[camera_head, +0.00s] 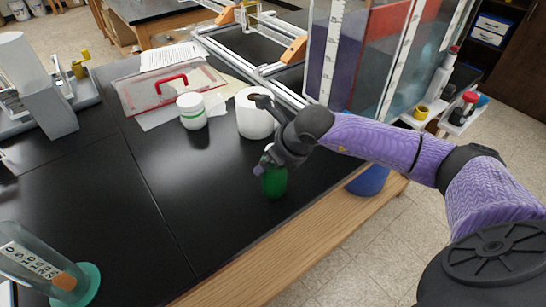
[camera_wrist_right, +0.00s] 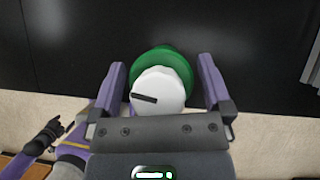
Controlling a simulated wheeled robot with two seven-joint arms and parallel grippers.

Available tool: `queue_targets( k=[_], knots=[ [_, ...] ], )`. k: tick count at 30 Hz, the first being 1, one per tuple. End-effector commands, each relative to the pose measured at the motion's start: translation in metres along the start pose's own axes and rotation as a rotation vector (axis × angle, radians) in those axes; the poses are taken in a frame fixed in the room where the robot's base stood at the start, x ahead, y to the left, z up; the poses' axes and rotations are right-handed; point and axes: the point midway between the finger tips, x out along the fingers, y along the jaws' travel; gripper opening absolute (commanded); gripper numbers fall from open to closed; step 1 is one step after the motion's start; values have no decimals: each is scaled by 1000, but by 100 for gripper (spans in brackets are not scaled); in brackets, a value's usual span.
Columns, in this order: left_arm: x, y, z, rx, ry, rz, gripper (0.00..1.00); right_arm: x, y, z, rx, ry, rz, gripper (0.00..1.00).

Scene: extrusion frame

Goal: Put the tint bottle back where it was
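A green bottle (camera_head: 274,184), likely the tint bottle, appears to stand on the black bench top near its wooden front edge. In the right wrist view I see the green bottle (camera_wrist_right: 187,65) from above, with a white cap that bears a dark mark. My right gripper (camera_head: 268,163) is at the bottle's top. Its two purple fingers (camera_wrist_right: 163,88) are on either side of the bottle, with narrow gaps showing, so it looks open. Part of a purple and black arm, seemingly mine on the left, shows at the lower left of the right wrist view; its fingers are unclear.
A clear case with a red handle (camera_head: 171,84) lies farther back. A tall glass panel rises at the right. The bench left of the bottle is clear.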

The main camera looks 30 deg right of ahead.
Motion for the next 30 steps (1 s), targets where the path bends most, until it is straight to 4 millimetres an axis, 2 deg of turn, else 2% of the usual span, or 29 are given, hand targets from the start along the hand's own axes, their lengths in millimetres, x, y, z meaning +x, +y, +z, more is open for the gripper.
queue_targets(
  k=[5, 15, 18, 22, 30],
  knots=[
    [-4, -1, 0, 1, 1, -1, 100, -11, -1, 2, 1, -1, -1, 100],
    [-16, -3, -1, -1, 2, -5, 100, -92, -1, 1, -3, 1, -5, 100],
    [-17, -3, -1, -1, 1, -5, 100, -110, -1, 1, -2, 0, -4, 100],
    [-17, -3, 0, -2, 0, -5, 100, -121, 0, 1, 0, 0, -1, 100],
    [-17, -2, 0, -1, -1, -4, 100, -122, 0, 1, 0, 0, 1, 100]
  ],
)
